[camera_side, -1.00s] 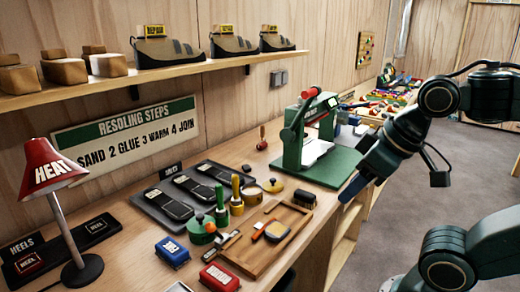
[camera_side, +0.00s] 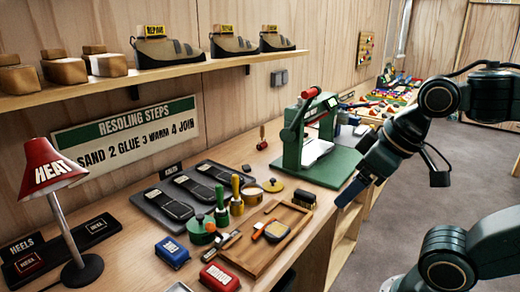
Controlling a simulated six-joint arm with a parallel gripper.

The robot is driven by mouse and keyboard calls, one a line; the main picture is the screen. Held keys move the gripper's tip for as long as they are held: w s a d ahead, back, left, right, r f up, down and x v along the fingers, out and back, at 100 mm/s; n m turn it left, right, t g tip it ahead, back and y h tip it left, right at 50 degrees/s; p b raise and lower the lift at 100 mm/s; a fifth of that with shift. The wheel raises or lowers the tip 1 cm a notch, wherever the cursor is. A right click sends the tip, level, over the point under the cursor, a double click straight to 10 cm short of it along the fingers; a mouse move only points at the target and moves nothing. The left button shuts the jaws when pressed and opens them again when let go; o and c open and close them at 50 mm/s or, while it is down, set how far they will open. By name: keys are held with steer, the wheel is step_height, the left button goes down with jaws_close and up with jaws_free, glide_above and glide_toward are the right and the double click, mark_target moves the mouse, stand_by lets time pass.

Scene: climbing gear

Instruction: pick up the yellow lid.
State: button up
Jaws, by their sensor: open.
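The yellow lid (camera_side: 273,185) is a small flat disc with a knob. It lies on the wooden bench, left of the green press (camera_side: 318,150) and right of an open yellow-rimmed tin (camera_side: 252,193). My gripper (camera_side: 345,196) is open and empty, hanging over the bench's front edge, in front of the press base and to the right of the lid. The lid is fully visible and nothing touches it from above.
A wooden tray (camera_side: 258,265) with a brush stands in front of the lid. A dark brush (camera_side: 304,200) sits at its back corner. Green and yellow-handled tools (camera_side: 237,196) stand left. A red lamp (camera_side: 52,168) is far left.

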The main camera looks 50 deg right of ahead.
steer(key=o, duration=0.4)
steer(key=w+d+r+m+g, duration=0.25)
steer(key=w+r+m, duration=0.2)
steer(key=w, duration=0.55)
steer(key=m+g, duration=0.3)
steer(key=m, duration=0.8)
glide_above(273, 184)
steer(key=shift+w+d+f, duration=0.1)
steer(key=shift+d+f, duration=0.05)
steer(key=shift+f, duration=3.6)
steer(key=shift+w+d+f, duration=0.1)
steer(key=shift+d+f, duration=0.05)
steer(key=shift+f, duration=3.6)
steer(key=shift+d+f, duration=0.15)
steer(key=shift+f, duration=3.6)
